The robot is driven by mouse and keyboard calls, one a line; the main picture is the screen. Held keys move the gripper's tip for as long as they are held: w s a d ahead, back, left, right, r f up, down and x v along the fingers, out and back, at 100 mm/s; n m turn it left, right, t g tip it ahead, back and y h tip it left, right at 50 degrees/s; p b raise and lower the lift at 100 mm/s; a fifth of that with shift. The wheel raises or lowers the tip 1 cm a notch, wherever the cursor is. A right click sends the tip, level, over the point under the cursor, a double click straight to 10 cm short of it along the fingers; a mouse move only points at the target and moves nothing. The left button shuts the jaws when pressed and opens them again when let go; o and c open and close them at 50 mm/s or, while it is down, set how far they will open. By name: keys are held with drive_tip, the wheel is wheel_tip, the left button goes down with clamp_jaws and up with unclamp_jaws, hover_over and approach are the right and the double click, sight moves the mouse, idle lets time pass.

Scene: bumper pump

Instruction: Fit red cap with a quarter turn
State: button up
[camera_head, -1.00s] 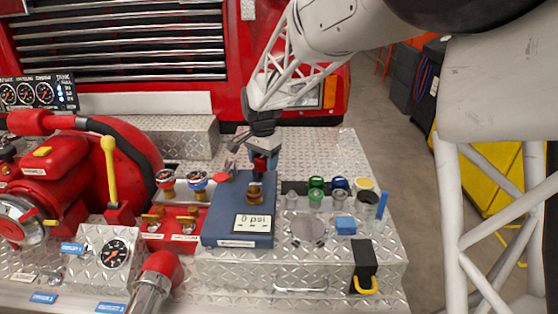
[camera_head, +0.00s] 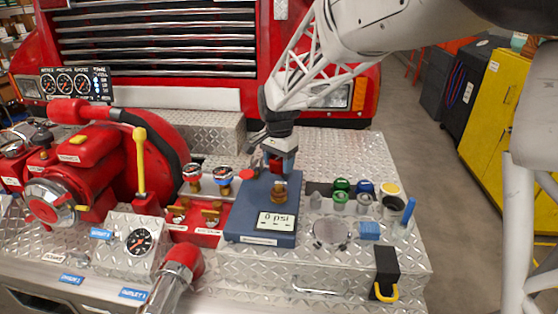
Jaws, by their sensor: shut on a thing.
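My gripper (camera_head: 277,166) points down over the blue gauge box (camera_head: 252,222), just above the brass fitting (camera_head: 279,191) on its top. It is shut on a small red piece, which looks like the red cap (camera_head: 274,166); the jaws hide most of it. The cap appears above the fitting, with a small gap or light contact; I cannot tell which. The box's display reads 0 psi. A flat red disc (camera_head: 247,176) shows by the box's back left corner.
Left are two gauges, brass valves and a red pump (camera_head: 75,170). The tread plate (camera_head: 345,150) behind is clear.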

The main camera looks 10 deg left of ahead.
sight(279, 185)
drive_tip(key=shift+f, duration=2.05)
drive_tip(key=shift+f, duration=1.6)
idle(2.1)
drive_tip(key=shift+m, duration=0.3)
drive_tip(key=shift+m, duration=2.3)
drive_tip(key=shift+r, duration=0.1)
drive_tip(key=shift+m, duration=2.6)
